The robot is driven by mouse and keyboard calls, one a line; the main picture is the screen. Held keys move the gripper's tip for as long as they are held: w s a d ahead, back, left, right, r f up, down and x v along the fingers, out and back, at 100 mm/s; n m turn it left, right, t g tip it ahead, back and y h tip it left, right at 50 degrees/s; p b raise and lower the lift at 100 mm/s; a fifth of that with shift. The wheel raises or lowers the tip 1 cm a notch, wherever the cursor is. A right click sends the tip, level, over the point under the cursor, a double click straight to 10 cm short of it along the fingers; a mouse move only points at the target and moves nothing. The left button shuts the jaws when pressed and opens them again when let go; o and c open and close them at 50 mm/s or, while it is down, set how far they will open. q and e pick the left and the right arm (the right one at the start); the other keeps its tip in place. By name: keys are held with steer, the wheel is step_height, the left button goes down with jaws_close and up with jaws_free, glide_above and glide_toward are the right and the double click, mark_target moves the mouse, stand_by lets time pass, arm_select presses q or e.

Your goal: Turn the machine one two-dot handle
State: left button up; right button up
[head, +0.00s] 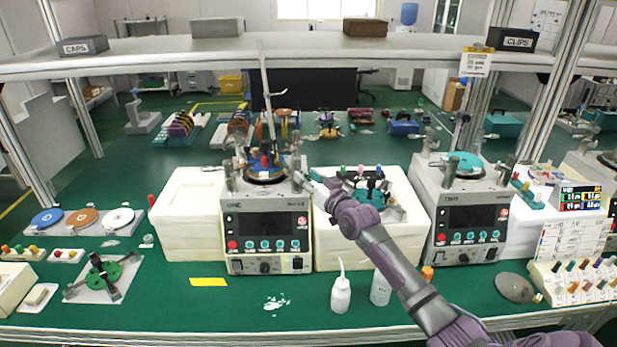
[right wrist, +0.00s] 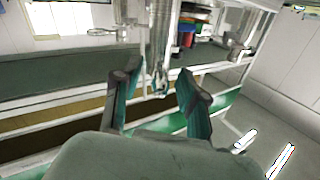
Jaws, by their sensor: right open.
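Machine one (head: 268,228) is the grey-white unit at the middle of the bench, with a dark screen and a round plate with small parts on top. Metal upright posts (head: 230,178) stand at its top corners. The dots on its handles are too small to tell. My right gripper (head: 306,182) is at the right side of the machine's top, close to the right post (head: 297,166). In the right wrist view its two fingers (right wrist: 156,82) are apart, and a shiny metal post (right wrist: 158,45) shows beyond and between them. Contact cannot be told. My left gripper is not in view.
Machine two (head: 460,212) stands to the right. White foam blocks (head: 186,225) flank machine one. White bottles (head: 341,294) stand in front, by my right arm. A shelf (head: 300,52) crosses above. A yellow strip (head: 208,282) lies on the green bench, with free room around it.

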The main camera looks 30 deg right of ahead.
jaws_close()
stand_by(0.5)
